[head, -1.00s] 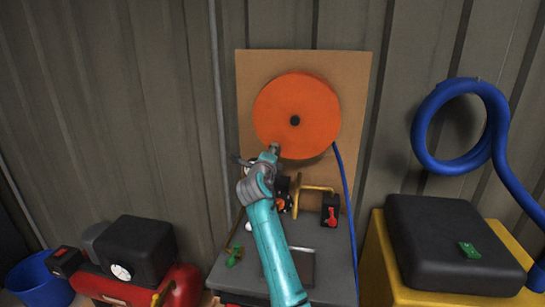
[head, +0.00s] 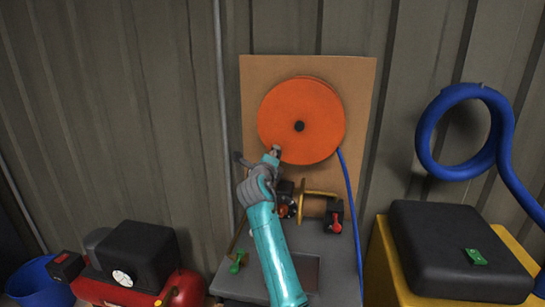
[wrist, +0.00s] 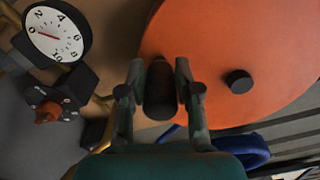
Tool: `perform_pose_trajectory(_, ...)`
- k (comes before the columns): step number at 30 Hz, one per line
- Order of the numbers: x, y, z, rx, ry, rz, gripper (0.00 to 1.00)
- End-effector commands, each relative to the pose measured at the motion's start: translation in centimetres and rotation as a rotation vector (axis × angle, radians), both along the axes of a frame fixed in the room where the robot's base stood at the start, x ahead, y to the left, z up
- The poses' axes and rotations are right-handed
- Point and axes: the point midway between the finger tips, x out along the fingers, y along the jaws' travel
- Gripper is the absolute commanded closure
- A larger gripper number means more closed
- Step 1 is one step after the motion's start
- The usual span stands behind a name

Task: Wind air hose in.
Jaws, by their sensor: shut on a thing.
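The orange hose reel (head: 312,100) is mounted on a brown board (head: 362,80); it also fills the right of the wrist view (wrist: 275,45). Its dark hub (head: 299,126) shows in the middle. A thin blue air hose (head: 350,205) runs down from the reel's lower right, past the bench. My gripper (head: 275,152) is at the reel's lower left. In the wrist view my fingers (wrist: 160,85) are shut on a dark cylindrical crank handle (wrist: 161,98) on the reel's face. The handle is hidden in the head view.
Below the reel, a grey bench (head: 335,262) carries a valve with a red handle (head: 337,222), a green piece (head: 237,262) and a gauge (wrist: 46,32). A red compressor (head: 185,292) stands left. A thick blue coil (head: 424,140) hangs right, above a black case (head: 455,250).

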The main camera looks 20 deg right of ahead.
Motion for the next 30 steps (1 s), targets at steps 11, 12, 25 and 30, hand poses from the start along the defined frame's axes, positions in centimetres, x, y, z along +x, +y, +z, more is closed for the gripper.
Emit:
perform_pose_trajectory(11, -0.1, -0.2, 0.6, -0.005, -0.008, -0.004, 0.42)
perform_pose_trajectory(12, -0.1, -0.2, 0.5, -0.005, -0.007, -0.003, 0.42)
perform_pose_trajectory(25, -3.5, 2.5, 0.3, -0.003, -0.006, -0.001, 0.42)
perform_pose_trajectory(30, -6.3, 4.5, 0.3, -0.004, -0.006, -0.002, 0.42)
